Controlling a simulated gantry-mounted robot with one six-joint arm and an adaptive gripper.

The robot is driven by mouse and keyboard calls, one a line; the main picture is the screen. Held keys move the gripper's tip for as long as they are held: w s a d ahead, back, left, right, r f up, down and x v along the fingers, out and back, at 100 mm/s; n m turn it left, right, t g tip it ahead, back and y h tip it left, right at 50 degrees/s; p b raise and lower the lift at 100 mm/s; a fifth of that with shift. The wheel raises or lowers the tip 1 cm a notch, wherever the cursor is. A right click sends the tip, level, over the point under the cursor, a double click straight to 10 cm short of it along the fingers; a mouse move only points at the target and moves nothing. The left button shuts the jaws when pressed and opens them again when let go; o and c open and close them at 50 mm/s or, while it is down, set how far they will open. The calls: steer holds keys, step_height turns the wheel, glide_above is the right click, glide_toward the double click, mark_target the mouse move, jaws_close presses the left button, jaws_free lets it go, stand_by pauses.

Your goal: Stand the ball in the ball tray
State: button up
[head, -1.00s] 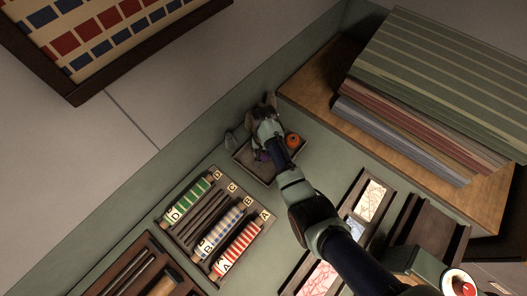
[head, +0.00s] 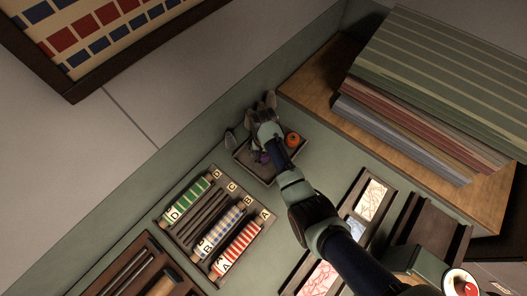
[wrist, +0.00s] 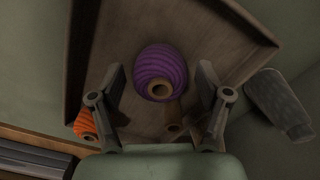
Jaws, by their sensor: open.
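The purple ribbed ball (wrist: 160,65) is in the wooden ball tray (wrist: 100,45), with a round tan-rimmed hole facing the wrist camera. In the head view a little of the purple ball (head: 263,157) shows beside my wrist. My gripper (wrist: 161,78) is open, with one finger on each side of the ball and visible gaps between. An orange ball (wrist: 84,124) shows partly behind the left finger; in the head view this orange ball (head: 293,139) sits at the tray's right side. My arm hides part of the tray.
A grey tapered object (wrist: 278,103) lies just outside the tray wall. A rack of striped rolls (head: 215,225) is below left of the tray in the head view. A wooden shelf with stacked cloth (head: 430,90) stands close on the right.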

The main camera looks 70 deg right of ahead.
step_height(320, 180, up, 12)
steer(key=p, duration=0.2)
steer(key=shift+p, duration=0.35)
steer(key=w+a+r+n+t+h, duration=0.1)
steer(key=w+a+r+n+t, duration=0.15)
steer(key=w+a+r, duration=0.4)
steer(key=w+a+r+n+t+h, duration=0.15)
steer(key=w+a+n, duration=0.25)
steer(key=a, duration=0.5)
steer(key=w+a+r+n+t, duration=0.3)
steer(key=w+a+r+n, duration=0.15)
steer(key=a, duration=0.35)
steer(key=s+a+r+n+t+y, duration=0.1)
steer(key=a+r+n+t, duration=0.1)
steer(key=a+r, duration=0.3)
steer(key=s+a+r+n+t+y, duration=0.1)
steer(key=s+a+r+n+t, duration=0.1)
steer(key=a+r, duration=0.4)
steer(key=a+n+t, duration=0.1)
steer(key=a, duration=0.4)
steer(key=shift+s+a+n+t, duration=0.15)
steer(key=shift+a+n+t, duration=0.15)
steer(key=shift+t, duration=0.1)
